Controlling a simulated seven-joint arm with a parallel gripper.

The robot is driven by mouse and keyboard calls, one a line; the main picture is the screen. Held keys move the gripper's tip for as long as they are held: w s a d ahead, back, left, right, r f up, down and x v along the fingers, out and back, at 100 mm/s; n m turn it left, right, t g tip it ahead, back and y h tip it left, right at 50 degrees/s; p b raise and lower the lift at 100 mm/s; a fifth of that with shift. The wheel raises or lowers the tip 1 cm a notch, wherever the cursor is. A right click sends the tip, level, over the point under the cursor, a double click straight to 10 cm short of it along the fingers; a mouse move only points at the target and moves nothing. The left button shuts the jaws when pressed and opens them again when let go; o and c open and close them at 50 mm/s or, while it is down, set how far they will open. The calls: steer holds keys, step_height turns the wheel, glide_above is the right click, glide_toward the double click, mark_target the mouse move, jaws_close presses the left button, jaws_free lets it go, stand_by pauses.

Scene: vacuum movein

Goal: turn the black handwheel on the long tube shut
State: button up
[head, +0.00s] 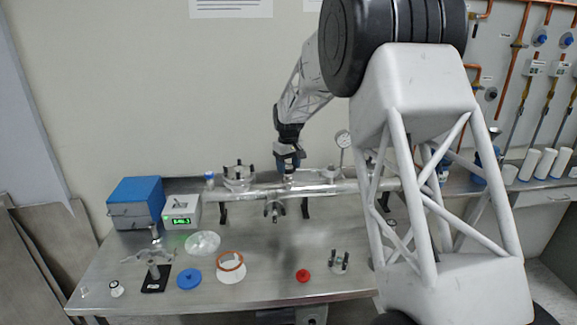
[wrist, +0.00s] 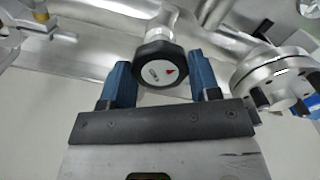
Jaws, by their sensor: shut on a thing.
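The long metal tube (head: 256,191) runs across the bench in the head view, raised on dark supports. It also shows across the top of the wrist view (wrist: 92,62). The black handwheel (wrist: 161,49) sits on a short metal stem from the tube; its face is white with a small red mark. My gripper (wrist: 160,78) is shut on the handwheel, with one blue finger on either side of it. In the head view my gripper (head: 288,168) points down onto the tube from above and hides the handwheel.
A dial gauge (head: 342,139) stands up from the tube to the right of my gripper. A flanged fitting (head: 239,178) is on its left; a bolted round flange (wrist: 278,80) shows in the wrist view. Loose parts, including a red knob (head: 303,275) and a blue disc (head: 188,279), lie in front.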

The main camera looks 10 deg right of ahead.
steer(key=m, duration=0.5)
steer(key=shift+m, duration=0.3)
steer(key=m, duration=0.4)
steer(key=shift+m, duration=0.3)
steer(key=m, duration=0.4)
steer(key=shift+m, duration=0.3)
steer(key=m, duration=1.9)
steer(key=shift+m, duration=0.4)
steer(key=shift+f+m, duration=0.1)
steer(key=shift+m, duration=2.3)
